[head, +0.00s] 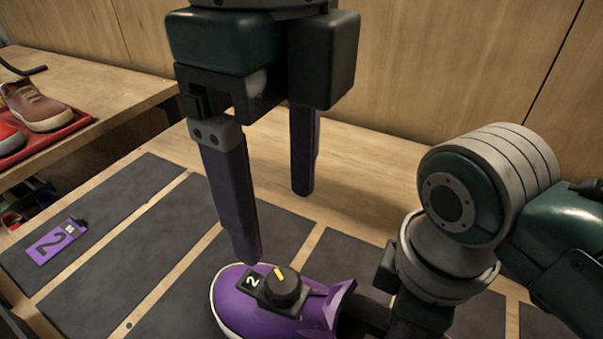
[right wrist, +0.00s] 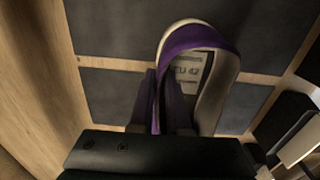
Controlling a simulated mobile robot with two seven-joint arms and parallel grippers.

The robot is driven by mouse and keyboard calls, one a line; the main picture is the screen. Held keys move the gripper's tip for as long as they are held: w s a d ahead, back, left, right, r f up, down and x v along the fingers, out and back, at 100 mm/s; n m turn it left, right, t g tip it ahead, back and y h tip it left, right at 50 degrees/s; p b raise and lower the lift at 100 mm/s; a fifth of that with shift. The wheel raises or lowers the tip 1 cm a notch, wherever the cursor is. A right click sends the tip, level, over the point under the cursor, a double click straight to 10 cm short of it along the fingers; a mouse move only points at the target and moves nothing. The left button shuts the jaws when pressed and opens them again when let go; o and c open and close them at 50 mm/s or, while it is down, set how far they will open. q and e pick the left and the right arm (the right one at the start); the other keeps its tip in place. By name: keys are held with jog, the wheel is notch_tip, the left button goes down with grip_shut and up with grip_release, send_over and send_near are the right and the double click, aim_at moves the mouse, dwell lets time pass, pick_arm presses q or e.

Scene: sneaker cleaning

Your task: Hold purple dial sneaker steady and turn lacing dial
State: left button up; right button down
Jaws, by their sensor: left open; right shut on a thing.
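The purple sneaker (head: 243,309) sits on a dark mat panel at the bottom of the head view, toe to the left. A black lacing dial (head: 283,287) with a yellow mark is on its top, beside a small plate reading 2. My left gripper (head: 283,222) is open above the shoe, its near fingertip close to the dial's left side and the other finger farther back. My right gripper is shut on the sneaker's heel end; in the right wrist view its fingers (right wrist: 160,105) grip the wall of the sneaker (right wrist: 212,45). The insole label shows inside the opening.
A red tray (head: 68,128) with a brown shoe (head: 36,106) and a red shoe stands on a wooden bench at upper left. A wooden wall closes the back. Dark panels between are mostly clear.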

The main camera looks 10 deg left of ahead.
dwell(0.3)
jog(key=c, duration=0.8)
grip_release()
jog(key=shift+r, duration=0.1)
notch_tip(320, 180, up, 11)
jog(key=shift+r, duration=0.1)
jog(key=shift+s+r, duration=0.1)
jog(key=shift+r, duration=0.25)
